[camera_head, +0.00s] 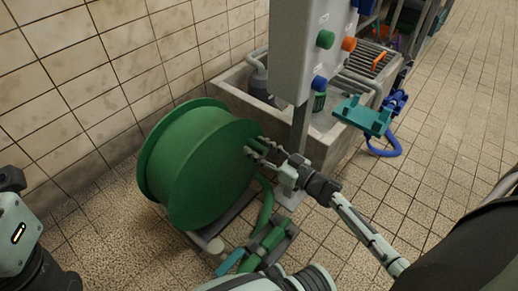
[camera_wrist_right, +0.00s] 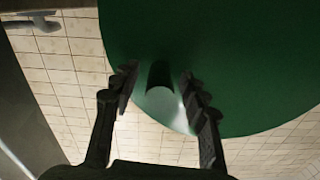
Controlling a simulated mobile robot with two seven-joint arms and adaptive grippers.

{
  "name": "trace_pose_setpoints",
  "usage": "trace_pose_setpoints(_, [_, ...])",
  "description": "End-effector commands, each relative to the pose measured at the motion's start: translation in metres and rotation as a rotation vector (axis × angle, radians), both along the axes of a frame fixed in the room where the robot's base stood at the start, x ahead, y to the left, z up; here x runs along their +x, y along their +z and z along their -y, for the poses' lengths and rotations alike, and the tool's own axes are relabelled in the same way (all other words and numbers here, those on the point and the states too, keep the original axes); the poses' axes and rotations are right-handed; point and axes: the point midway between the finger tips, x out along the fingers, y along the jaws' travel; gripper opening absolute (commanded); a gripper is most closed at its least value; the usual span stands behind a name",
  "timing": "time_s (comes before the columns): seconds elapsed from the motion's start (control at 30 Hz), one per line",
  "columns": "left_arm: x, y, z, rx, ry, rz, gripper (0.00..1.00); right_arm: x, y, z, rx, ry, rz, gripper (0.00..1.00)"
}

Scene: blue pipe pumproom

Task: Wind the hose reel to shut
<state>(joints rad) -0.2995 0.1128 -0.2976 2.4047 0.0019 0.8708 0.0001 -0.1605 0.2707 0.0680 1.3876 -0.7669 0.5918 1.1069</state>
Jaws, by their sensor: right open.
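The green hose reel (camera_head: 195,165) stands on its floor frame near the tiled wall, its round face toward my right arm. It also fills the upper part of the right wrist view (camera_wrist_right: 225,60). A short green handle (camera_wrist_right: 160,80) sticks out from the reel's face. My right gripper (camera_head: 257,153) is at the reel's right side; its fingers are apart. In the right wrist view the fingers (camera_wrist_right: 160,92) stand on both sides of the handle, with gaps visible. My left gripper does not show; only parts of my left arm are at the lower left.
A green hose (camera_head: 265,205) runs down beside the reel to a green fitting (camera_head: 262,248) on the floor. A grey panel (camera_head: 305,50) with coloured knobs stands behind my gripper. A concrete basin (camera_head: 235,97) is behind it. Tiled floor (camera_head: 440,150) at right is clear.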

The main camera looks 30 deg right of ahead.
Motion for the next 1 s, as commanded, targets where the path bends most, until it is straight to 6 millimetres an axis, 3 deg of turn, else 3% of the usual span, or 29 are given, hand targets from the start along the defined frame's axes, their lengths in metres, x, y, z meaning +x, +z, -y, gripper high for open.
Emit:
trace_pose_setpoints(0.17, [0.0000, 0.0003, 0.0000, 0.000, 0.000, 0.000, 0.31, -0.0001, 0.0001, 0.0000, 0.000, 0.000, 0.000, 0.43])
trace_pose_setpoints(0.5, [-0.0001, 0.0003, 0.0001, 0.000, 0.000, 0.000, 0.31, -0.0004, 0.0001, 0.0001, -0.001, 0.000, 0.000, 0.01])
trace_pose_setpoints(1.0, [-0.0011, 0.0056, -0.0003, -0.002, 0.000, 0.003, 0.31, -0.0013, 0.0051, -0.0015, -0.026, 0.001, 0.011, 0.00])
